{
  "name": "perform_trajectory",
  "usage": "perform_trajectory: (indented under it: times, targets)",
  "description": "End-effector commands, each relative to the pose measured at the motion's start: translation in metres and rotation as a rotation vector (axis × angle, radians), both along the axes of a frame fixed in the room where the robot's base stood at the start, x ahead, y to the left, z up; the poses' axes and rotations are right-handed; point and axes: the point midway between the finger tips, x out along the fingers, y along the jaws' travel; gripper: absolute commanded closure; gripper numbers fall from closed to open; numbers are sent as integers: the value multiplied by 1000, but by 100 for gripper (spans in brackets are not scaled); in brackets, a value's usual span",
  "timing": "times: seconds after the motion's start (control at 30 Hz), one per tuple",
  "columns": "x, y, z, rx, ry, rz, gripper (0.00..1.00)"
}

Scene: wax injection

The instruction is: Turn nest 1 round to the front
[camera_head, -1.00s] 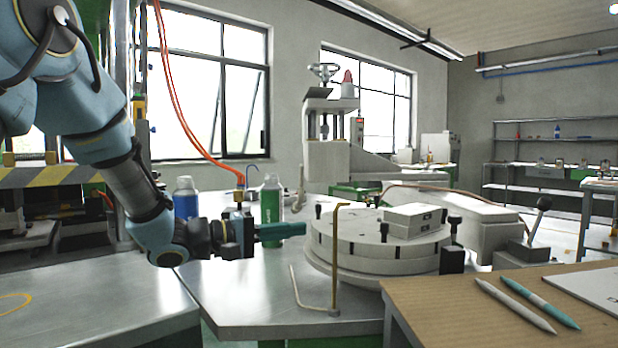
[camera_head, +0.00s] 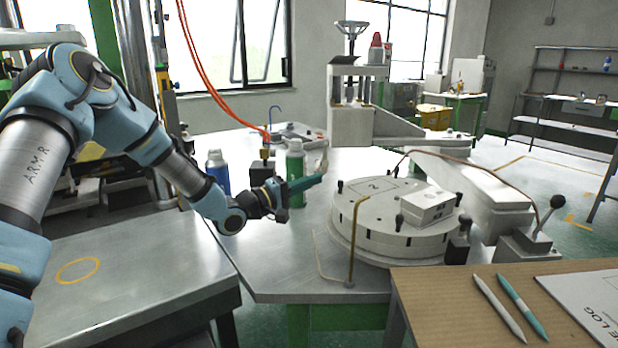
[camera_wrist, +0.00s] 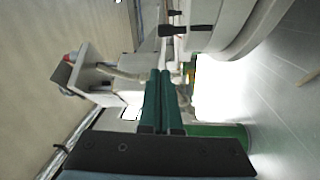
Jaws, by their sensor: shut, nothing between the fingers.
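The round pale turntable (camera_head: 352,229) stands on the metal table, with several black knobs around its rim. A nest marked 2 (camera_head: 373,187) shows empty at its back left. A white two-part block (camera_head: 427,205) sits on its right side. I cannot read a number 1, so which place is nest 1 is unclear. My gripper (camera_head: 321,178) has teal fingers, shut and empty, left of the turntable and apart from it. In the wrist view, the shut fingers (camera_wrist: 160,76) point toward the press, and the turntable edge (camera_wrist: 217,28) with a black knob (camera_wrist: 186,30) is at upper right.
A bent brass rod (camera_head: 352,240) stands at the turntable's front left. A green bottle (camera_head: 296,165) and a blue bottle (camera_head: 217,172) stand close to my gripper. The press (camera_head: 352,120) is behind. A wooden desk (camera_head: 440,300) with pens is at front right.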

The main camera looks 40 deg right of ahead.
Motion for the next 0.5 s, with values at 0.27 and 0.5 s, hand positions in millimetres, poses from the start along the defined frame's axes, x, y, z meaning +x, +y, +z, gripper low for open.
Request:
perform_trajectory:
  times: [0.27, 0.5]
  targets:
    - [-5, -53, 10, -2, 1, -2, 100]
    - [-20, -51, 7, 3, 5, -1, 100]
